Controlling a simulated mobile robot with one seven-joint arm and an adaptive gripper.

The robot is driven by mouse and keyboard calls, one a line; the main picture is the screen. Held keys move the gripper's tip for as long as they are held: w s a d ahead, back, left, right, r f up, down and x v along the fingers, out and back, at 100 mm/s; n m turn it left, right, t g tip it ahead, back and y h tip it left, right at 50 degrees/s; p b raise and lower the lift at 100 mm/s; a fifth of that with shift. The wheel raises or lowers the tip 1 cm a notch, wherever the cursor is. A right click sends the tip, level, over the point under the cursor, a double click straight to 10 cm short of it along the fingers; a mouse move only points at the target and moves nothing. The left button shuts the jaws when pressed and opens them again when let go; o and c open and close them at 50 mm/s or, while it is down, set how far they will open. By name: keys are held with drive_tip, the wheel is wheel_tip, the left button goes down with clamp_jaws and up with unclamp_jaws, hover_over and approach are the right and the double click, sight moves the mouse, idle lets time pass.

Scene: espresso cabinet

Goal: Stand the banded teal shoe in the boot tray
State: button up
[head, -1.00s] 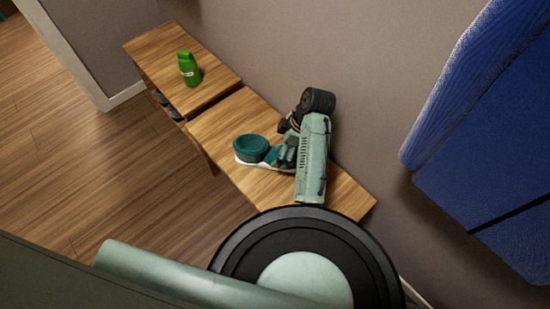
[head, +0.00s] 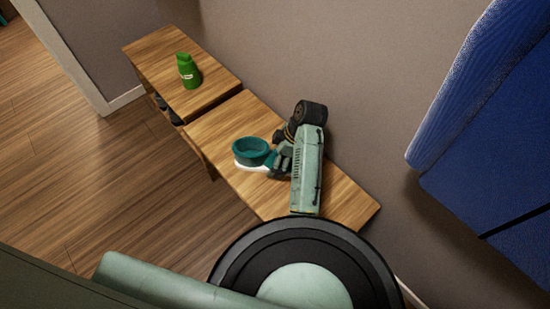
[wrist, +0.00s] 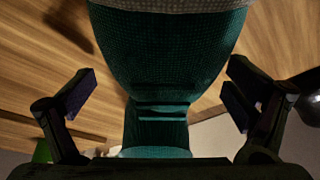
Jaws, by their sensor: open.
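The teal shoe (head: 252,152) with a white sole is on the near wooden bench top, its round collar opening facing up. My gripper (head: 278,160) is at the right side of the shoe and hides part of it. In the wrist view the shoe (wrist: 165,50) fills the middle, with dark bands across its narrower part. My gripper's open fingers (wrist: 160,95) stand on either side of the shoe, with gaps visible at both sides. I cannot make out a boot tray in either view.
A green bottle (head: 188,72) stands on the far bench top (head: 150,48). Dark items sit on a shelf beneath it. The wall runs close behind the benches. A large blue object (head: 490,140) is at the right. The near bench top (head: 235,115) is clear beyond the shoe.

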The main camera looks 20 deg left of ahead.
drive_tip(key=shift+f, duration=0.2)
drive_tip(key=shift+c, duration=0.2)
drive_tip(key=c, duration=1.6)
